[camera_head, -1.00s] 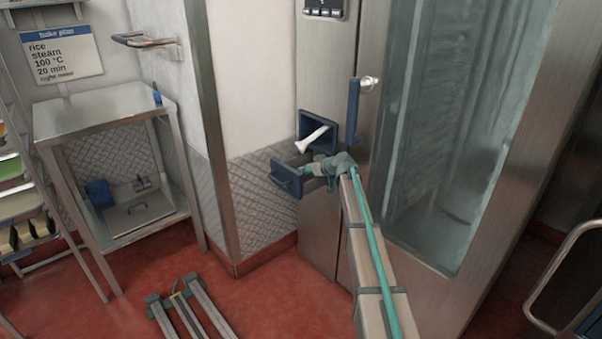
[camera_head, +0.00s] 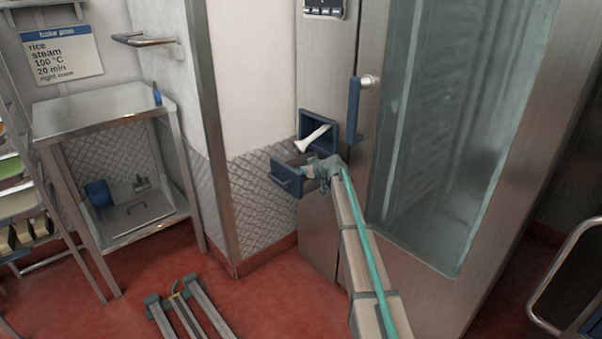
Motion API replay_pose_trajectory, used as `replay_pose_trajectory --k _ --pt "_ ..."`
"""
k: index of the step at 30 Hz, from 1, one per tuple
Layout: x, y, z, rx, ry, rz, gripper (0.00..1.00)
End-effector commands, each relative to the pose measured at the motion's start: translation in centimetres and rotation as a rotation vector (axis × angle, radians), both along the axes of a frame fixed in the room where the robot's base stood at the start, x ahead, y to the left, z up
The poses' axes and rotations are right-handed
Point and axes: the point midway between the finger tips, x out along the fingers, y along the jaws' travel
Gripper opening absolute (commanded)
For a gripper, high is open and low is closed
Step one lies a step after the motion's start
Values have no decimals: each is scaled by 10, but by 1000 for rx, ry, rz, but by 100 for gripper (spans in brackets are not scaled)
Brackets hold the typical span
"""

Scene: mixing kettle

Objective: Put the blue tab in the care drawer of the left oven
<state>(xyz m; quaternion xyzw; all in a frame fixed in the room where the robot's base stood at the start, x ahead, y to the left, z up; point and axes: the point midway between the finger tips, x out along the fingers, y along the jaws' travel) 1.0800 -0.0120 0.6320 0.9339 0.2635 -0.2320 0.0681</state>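The left oven's care drawer (camera_head: 286,180) is pulled out, with its dark blue front and handle standing away from the steel oven panel. The drawer's blue-framed opening (camera_head: 333,122) is behind it, and a white piece lies slanted across it. My gripper (camera_head: 313,170) is at the open drawer, just behind its front. It is small and partly hidden by my arm, so I cannot tell whether its fingers are open or shut. I cannot make out a blue tab at the gripper or in the drawer.
The oven's glass door (camera_head: 440,130) with a blue handle (camera_head: 354,110) is right of the drawer.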

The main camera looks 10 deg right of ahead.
Motion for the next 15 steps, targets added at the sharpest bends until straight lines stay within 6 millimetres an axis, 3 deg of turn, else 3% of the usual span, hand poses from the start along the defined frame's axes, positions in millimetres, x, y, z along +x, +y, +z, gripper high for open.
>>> replay_pose_trajectory --k 8,9,13,15 --pt "-2 0 -13 -4 8 2 4" --pt "-2 0 -13 -4 9 3 38" --pt "-2 -1 -15 -6 11 3 60" --pt "-3 -1 -16 -7 12 3 62"
